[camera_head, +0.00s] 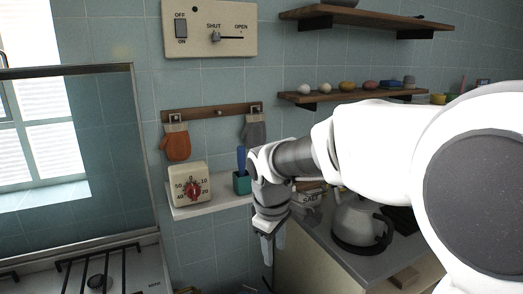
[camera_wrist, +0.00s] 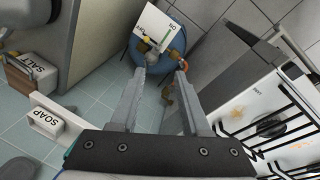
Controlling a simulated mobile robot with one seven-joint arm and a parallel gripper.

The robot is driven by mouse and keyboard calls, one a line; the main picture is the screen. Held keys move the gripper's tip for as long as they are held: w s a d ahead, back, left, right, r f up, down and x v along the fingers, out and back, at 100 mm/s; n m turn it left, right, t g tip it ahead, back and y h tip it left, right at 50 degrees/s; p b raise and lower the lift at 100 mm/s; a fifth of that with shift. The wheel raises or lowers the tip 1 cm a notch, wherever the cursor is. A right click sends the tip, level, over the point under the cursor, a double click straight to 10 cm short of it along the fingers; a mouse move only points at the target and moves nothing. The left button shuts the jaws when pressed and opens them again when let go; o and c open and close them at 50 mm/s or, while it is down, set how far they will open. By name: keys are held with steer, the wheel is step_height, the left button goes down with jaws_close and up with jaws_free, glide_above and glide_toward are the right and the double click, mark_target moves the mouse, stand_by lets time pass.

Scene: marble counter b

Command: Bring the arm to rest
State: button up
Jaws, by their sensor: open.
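My arm reaches in from the right in the head view, with my gripper (camera_head: 267,228) pointing down in front of the tiled wall, left of the counter. In the wrist view the two fingers of my gripper (camera_wrist: 164,75) stand apart with nothing between them.
A stove (camera_head: 110,275) is at lower left. A small shelf (camera_head: 215,205) holds a timer (camera_head: 190,183) and a teal holder (camera_head: 241,182). A kettle (camera_head: 362,222) stands on the counter at right. Boxes marked soap (camera_wrist: 45,120) and salt (camera_wrist: 32,68) show in the wrist view.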

steer(key=s+d+r+m+t+p, duration=0.1)
steer(key=s+d+r+m+p, duration=0.1)
steer(key=s, duration=0.4)
steer(key=s+d+r+m+t+p, duration=0.1)
steer(key=s+d+r+m+p, duration=0.1)
steer(key=s+d+r+m, duration=0.3)
steer(key=s+d+r+m+t+p, duration=0.1)
steer(key=s+d+r+m+p, duration=0.1)
steer(key=s, duration=0.7)
steer(key=shift+s+d+r+m+y, duration=0.15)
steer(key=shift+d+r+m+y, duration=0.25)
steer(key=shift+d+r+m, duration=0.8)
steer(key=shift+a+r+n, duration=0.1)
steer(key=shift+r+n, duration=0.1)
steer(key=shift+n, duration=0.1)
